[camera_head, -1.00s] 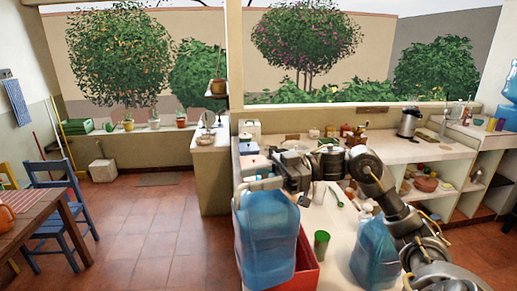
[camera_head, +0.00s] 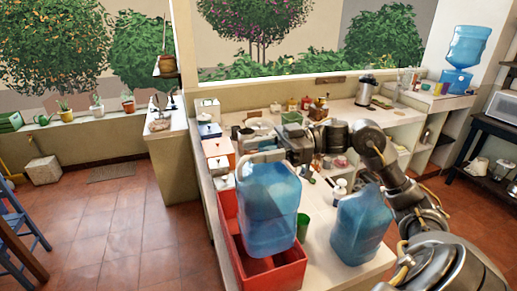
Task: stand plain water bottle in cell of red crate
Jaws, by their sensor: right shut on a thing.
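A translucent blue water bottle (camera_head: 268,210) with a pale handle at its top is upright at the red crate (camera_head: 272,281). My right gripper (camera_head: 270,157) is shut on its top; the fingertips are mostly hidden. The bottle's base overlaps the inside of the crate. I cannot tell whether it touches the crate floor. The bottle hides much of the crate and its cells. A second blue bottle (camera_head: 362,225) is on the counter to the right, apart from the crate. My left gripper is out of view.
A green cup (camera_head: 302,226) stands between the bottles, close to the crate's right side. White and orange canisters (camera_head: 218,150) line the counter's left edge behind the crate.

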